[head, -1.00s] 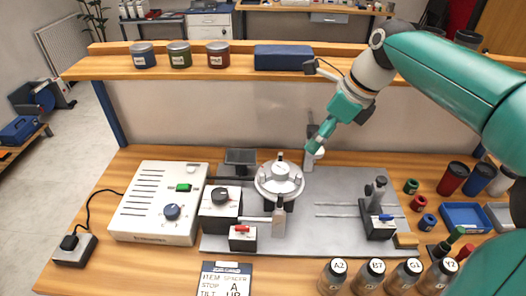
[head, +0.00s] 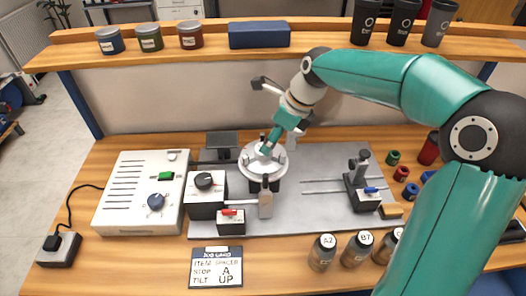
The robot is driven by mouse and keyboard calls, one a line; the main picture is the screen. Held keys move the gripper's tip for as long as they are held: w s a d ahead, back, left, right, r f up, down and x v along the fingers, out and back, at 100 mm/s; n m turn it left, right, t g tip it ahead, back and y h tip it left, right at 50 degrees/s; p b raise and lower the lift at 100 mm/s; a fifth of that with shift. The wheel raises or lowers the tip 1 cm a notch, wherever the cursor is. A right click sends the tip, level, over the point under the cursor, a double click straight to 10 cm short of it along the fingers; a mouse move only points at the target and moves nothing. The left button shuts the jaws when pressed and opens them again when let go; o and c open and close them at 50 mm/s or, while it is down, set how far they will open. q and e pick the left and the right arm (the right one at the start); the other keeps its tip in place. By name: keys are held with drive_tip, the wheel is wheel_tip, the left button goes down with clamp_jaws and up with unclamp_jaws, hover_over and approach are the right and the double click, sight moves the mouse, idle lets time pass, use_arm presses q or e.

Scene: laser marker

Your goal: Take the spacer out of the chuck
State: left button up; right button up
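The chuck (head: 256,171) is a round, light-grey disc with upright jaws, standing on the grey plate in the middle of the bench. My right gripper (head: 266,149) comes down from the upper right, with its teal fingertips at the middle of the chuck, among the jaws. The fingers are seen nearly edge-on and overlap, so I cannot tell whether they are open or shut. I cannot make out the spacer; the fingertips cover the chuck's centre. A job card (head: 216,268) at the front reads item spacer, stop A, tilt up. My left gripper is not in view.
A white control box (head: 140,190) with a green switch and blue knob stands left. A black-knobbed box (head: 207,193) and a red-levered block (head: 231,222) sit close to the chuck. A blue-levered stand (head: 362,185) is to the right. Several labelled bottles (head: 322,252) line the front right.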

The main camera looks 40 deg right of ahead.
drive_tip(key=x, duration=0.5)
drive_tip(key=shift+w+a+p, duration=0.1)
drive_tip(key=shift+p, duration=0.25)
drive_tip(key=shift+r, duration=0.1)
drive_tip(key=c, duration=1.3)
drive_tip(key=shift+r, duration=0.15)
